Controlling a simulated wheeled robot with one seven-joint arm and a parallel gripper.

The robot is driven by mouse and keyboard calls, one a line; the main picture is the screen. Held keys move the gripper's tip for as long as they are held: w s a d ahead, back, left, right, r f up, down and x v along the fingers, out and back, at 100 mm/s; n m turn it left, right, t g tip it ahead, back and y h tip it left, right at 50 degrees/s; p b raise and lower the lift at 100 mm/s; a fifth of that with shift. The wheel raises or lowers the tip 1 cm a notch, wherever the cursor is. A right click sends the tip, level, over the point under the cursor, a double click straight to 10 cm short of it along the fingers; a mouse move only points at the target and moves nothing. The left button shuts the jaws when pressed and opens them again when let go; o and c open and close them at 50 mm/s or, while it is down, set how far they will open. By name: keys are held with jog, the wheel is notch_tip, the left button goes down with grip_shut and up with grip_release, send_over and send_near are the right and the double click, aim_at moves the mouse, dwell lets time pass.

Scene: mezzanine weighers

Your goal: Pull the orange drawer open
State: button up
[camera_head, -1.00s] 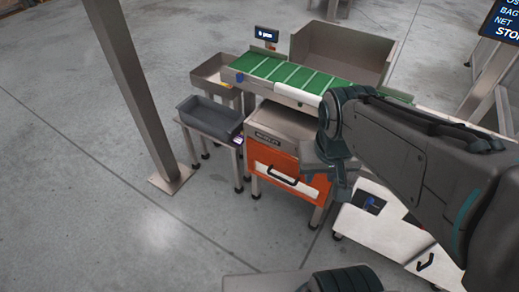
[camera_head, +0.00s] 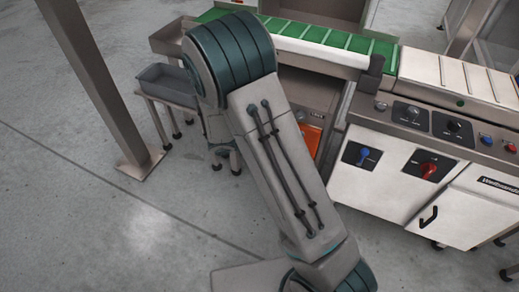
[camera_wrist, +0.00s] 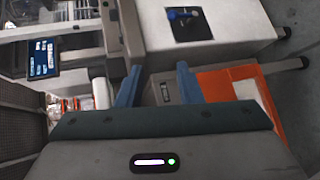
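The orange drawer (camera_head: 312,138) shows in the head view only as a small strip beside my arm, under the green conveyor. My arm covers the rest of its front. In the wrist view orange parts (camera_wrist: 268,105) show at the right, partly hidden by my gripper's body. The drawer's black handle is not visible now, and I cannot tell whether the drawer is open. My gripper (camera_wrist: 158,84) shows two blue fingers spread apart with nothing seen held between them; the orange parts lie to their right. In the head view my gripper is hidden behind my arm.
A white control cabinet (camera_head: 384,201) with knobs stands right of the drawer unit. A grey bin (camera_head: 165,85) on a small stand and a steel post (camera_head: 92,75) are at the left. The green conveyor (camera_head: 335,39) runs above. The floor at front left is clear.

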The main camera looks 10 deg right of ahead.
jog(key=w+a+f+n+t+y+b, duration=0.1)
jog(key=w+a+f+n+t+b, duration=0.3)
jog(key=f, duration=0.4)
jog(key=w+a+f+n+t+y+b, duration=0.1)
jog(key=w+a+f+n+t+b, duration=0.2)
jog(key=f+t, duration=0.45)
jog(key=w+a+f+n+t+y+b, duration=0.1)
jog(key=w+a+f+n+t+b, duration=0.2)
jog(key=a+f, duration=0.45)
jog(key=shift+m+t, duration=0.45)
jog(key=shift+m, duration=0.05)
jog(key=b+x, duration=0.1)
jog(key=x, duration=0.3)
jog(key=d+f+b+x, duration=0.1)
jog(key=x, duration=0.4)
jog(key=b+x, duration=0.1)
jog(key=x, duration=0.4)
jog(key=shift+s+d+f, duration=0.15)
jog(key=shift+d+f, duration=0.2)
grip_shut()
